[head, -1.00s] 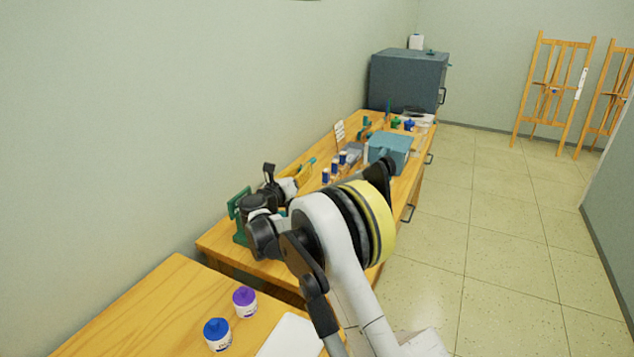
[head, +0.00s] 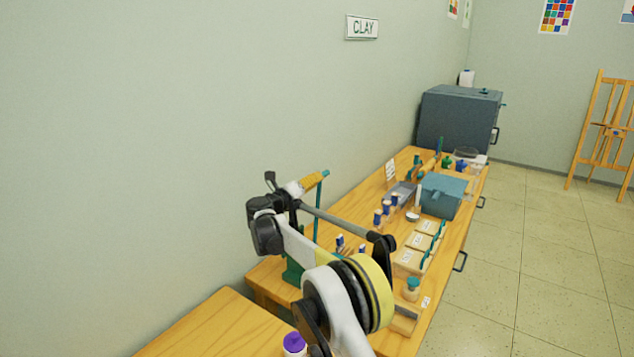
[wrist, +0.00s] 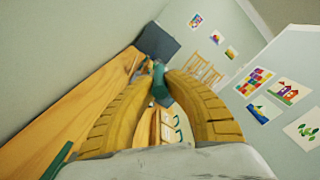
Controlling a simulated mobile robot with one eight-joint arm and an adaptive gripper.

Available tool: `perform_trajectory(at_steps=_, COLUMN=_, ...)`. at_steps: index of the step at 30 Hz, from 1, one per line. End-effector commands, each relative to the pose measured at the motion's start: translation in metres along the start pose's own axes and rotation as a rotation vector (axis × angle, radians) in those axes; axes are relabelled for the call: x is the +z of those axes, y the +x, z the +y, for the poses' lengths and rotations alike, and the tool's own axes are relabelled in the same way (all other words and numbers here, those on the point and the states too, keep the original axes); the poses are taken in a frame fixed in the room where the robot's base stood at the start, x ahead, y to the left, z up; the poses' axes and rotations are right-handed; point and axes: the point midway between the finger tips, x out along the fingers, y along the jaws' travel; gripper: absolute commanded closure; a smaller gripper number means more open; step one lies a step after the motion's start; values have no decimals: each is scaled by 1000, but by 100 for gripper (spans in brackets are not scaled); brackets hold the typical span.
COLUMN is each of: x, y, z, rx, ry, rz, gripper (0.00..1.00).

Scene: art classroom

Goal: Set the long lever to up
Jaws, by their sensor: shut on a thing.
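The long lever (head: 318,212) is a thin teal-green bar. In the head view it stands close to upright, rising from a green base (head: 292,271) on the wooden bench. My gripper (head: 318,178), with yellow ribbed fingers, is at its top end, where a teal tip shows just past the fingers. In the wrist view my gripper (wrist: 160,72) is shut on a teal piece of the lever (wrist: 158,88). The lower part of the base is hidden behind my arm in the head view.
The bench (head: 365,205) carries several blue-capped bottles, a blue-grey box (head: 442,196), light trays (head: 410,260) and a teal-lidded jar (head: 412,288). A dark cabinet (head: 458,125) stands at the far end. A purple-capped jar (head: 294,343) is on the near table.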

Motion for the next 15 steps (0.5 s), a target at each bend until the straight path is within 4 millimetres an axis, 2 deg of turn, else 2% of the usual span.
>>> perform_trajectory(at_steps=13, x=6, y=-1, z=1, rx=4, ry=-1, rz=-11, gripper=100)
perform_trajectory(at_steps=14, x=6, y=-1, z=1, rx=4, ry=-1, rz=-11, gripper=81)
perform_trajectory(at_steps=15, x=6, y=-1, z=1, rx=4, ry=-1, rz=-11, gripper=69)
